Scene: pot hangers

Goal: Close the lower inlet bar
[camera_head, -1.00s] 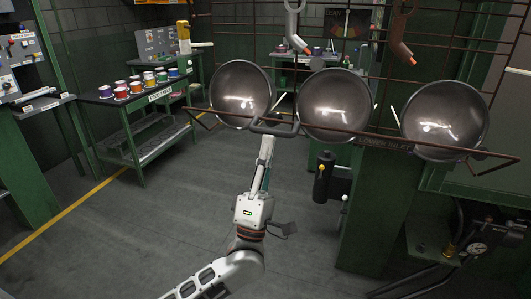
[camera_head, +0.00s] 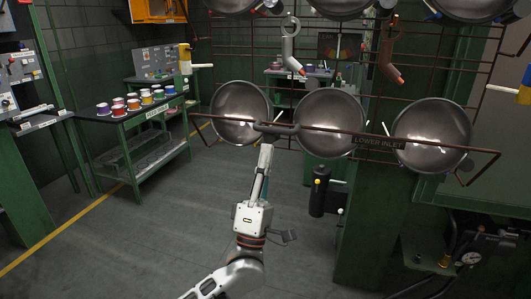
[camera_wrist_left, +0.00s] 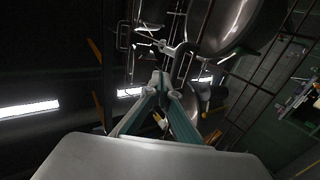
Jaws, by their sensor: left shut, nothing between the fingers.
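The lower inlet bar (camera_head: 320,137) is a thin rust-brown bar with a dark "LOWER INLET" sign (camera_head: 380,142). It runs across the front of three dark metal pots (camera_head: 240,110), (camera_head: 330,122), (camera_head: 432,136), over their lower-middle parts. A grey loop handle (camera_head: 276,129) is at its left part. My left gripper (camera_head: 266,149) is shut and empty, its tip just below the handle; whether they touch is unclear. In the left wrist view the closed fingers (camera_wrist_left: 163,84) point at the handle (camera_wrist_left: 182,57). My right gripper is in neither view.
The mesh rack (camera_head: 400,80) stands behind the pots, with more pots above (camera_head: 340,6) and grey (camera_head: 290,45) and brown (camera_head: 388,55) hooks. A green bench with colored cups (camera_head: 120,108) is at the left. A black cylinder (camera_head: 320,190) hangs below the middle pot.

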